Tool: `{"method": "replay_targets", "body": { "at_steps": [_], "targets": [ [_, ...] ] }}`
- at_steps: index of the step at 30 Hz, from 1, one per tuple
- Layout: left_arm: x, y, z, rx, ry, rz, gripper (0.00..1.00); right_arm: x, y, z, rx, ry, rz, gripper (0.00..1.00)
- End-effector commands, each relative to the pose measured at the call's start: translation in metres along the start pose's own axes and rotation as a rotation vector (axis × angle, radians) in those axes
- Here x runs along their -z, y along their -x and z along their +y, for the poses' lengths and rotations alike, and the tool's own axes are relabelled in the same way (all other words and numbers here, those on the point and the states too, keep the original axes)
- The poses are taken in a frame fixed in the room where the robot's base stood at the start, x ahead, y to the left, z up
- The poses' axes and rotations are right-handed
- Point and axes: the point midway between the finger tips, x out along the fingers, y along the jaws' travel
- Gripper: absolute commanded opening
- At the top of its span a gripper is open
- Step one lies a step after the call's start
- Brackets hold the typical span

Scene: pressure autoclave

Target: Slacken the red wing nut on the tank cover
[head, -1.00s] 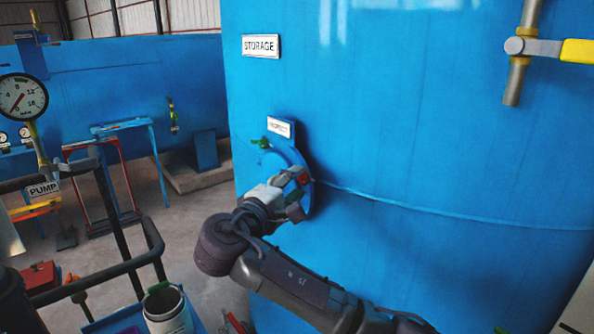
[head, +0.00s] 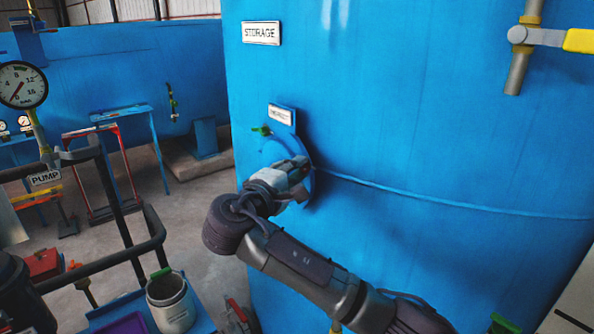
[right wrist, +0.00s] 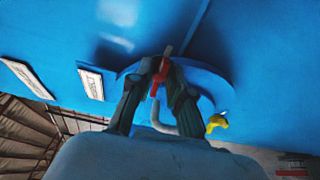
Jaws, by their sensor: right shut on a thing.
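The tank cover is a round blue disc (head: 275,151) on the side of the large blue storage tank, mostly hidden behind my right gripper in the head view. It also shows in the right wrist view (right wrist: 215,82). My right gripper (head: 301,168) is at the front of the cover. In the right wrist view its two fingers are shut on the red wing nut (right wrist: 159,77), which sits between the fingertips near the cover's edge. The nut is hidden by the gripper in the head view. My left gripper is not in view.
A green fitting (head: 262,130) is at the cover's upper left, below a small white label plate (head: 280,115). A yellow-handled valve (head: 578,40) is at upper right. A dark railing (head: 125,262) and a white can (head: 170,302) stand at lower left.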

Motion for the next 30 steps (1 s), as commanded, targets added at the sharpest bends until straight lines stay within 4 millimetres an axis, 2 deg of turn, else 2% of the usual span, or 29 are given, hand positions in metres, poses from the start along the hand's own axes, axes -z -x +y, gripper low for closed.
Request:
{"method": "replay_targets", "body": {
  "at_steps": [7,17,18,21,30],
  "targets": [
    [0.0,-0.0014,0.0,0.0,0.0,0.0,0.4,0.0008,0.0005,0.0013,0.072,0.167,0.002,0.0],
    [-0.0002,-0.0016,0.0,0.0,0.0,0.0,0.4,0.0009,0.0006,0.0006,0.081,0.188,0.003,0.0],
    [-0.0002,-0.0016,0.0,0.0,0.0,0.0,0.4,0.0009,0.0006,0.0006,0.081,0.188,0.003,0.25],
    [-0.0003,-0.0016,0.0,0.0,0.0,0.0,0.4,0.0008,0.0006,0.0008,0.08,0.187,0.003,0.42],
    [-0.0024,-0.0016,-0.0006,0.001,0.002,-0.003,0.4,0.0006,0.0009,0.0017,0.078,0.186,0.002,0.44]
  ]
}}
